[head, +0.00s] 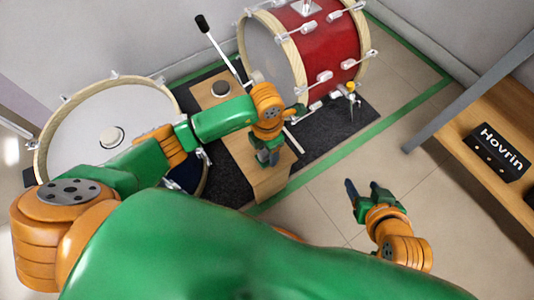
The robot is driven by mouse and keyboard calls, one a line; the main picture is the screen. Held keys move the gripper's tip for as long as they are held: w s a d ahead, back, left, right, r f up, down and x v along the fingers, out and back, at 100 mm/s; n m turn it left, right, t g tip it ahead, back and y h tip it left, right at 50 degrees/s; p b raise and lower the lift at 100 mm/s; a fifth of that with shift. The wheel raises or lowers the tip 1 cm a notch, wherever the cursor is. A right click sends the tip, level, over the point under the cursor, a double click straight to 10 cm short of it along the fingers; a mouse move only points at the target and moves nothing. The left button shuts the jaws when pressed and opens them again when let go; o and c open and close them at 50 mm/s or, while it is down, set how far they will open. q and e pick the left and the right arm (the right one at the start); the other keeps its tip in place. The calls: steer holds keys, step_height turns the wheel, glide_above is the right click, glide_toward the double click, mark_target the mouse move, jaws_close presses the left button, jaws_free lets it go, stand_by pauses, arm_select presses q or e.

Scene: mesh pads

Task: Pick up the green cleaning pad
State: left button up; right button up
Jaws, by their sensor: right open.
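I cannot make out a green cleaning pad for certain. A small greenish shape (299,111) shows beside my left wrist, too small to identify. My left gripper (268,157) points down over the wooden box (262,184), between the two drums. Its fingertips are small and dark against the box, and I cannot tell whether they are apart or hold anything. My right gripper (364,190) is open and empty above the tiled floor, right of the box.
A red bass drum (318,45) stands at the back, and a white-headed drum (80,135) at left. A black pedal rod (220,45) rises between them. A dark mat (345,125) has a green border (400,115). A wooden shelf (455,130) with a black Hovrin box (497,150) is at right.

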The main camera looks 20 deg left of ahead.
arm_select(q)
jaws_close()
steer(key=shift+r, duration=0.1)
